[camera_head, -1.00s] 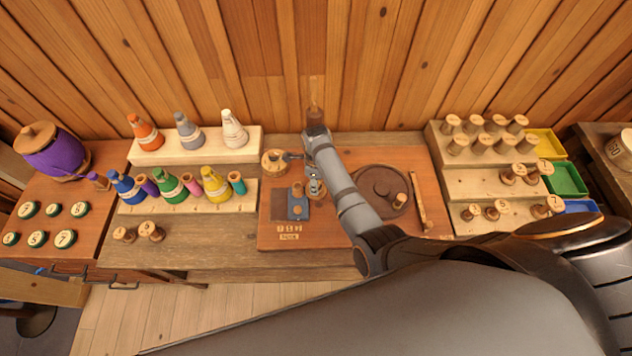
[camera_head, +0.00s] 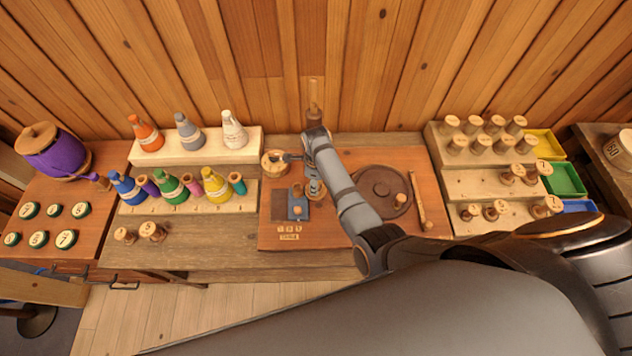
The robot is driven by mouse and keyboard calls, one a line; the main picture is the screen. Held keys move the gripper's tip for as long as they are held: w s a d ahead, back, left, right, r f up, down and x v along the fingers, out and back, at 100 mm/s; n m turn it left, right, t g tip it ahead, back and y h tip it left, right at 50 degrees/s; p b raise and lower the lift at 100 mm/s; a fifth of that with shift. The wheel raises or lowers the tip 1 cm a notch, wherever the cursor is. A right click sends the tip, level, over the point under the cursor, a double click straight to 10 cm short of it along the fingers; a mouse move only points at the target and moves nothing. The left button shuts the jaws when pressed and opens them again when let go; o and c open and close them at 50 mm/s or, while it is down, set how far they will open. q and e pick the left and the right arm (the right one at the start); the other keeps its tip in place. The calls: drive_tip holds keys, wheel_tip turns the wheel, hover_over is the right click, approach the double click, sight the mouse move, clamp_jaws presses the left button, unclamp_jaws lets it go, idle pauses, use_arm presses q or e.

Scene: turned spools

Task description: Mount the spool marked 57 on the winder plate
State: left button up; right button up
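My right arm reaches in from the lower right to the winder board. Wooden spools (camera_head: 496,124) stand on the stepped rack at the right. No mark 57 is legible on any spool. My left gripper is not in view.
A blue block (camera_head: 297,207) and small lettered tiles (camera_head: 289,229) are on the board (camera_head: 335,238) left of my forearm. Coloured cones (camera_head: 215,187) stand at the left, with two short spools (camera_head: 152,231) in front. Yellow, green and blue bins (camera_head: 565,180) flank the rack.

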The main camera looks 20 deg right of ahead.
drive_tip(key=shift+p, duration=0.3)
drive_tip(key=shift+f+b, duration=0.5)
drive_tip(key=shift+f, duration=0.15)
idle(0.4)
drive_tip(key=o, duration=0.7)
drive_tip(key=shift+r, duration=0.1)
wheel_tip(320, 180, up, 3)
drive_tip(key=p, duration=0.3)
drive_tip(key=shift+r, duration=4)
drive_tip(key=shift+s+f, duration=0.1)
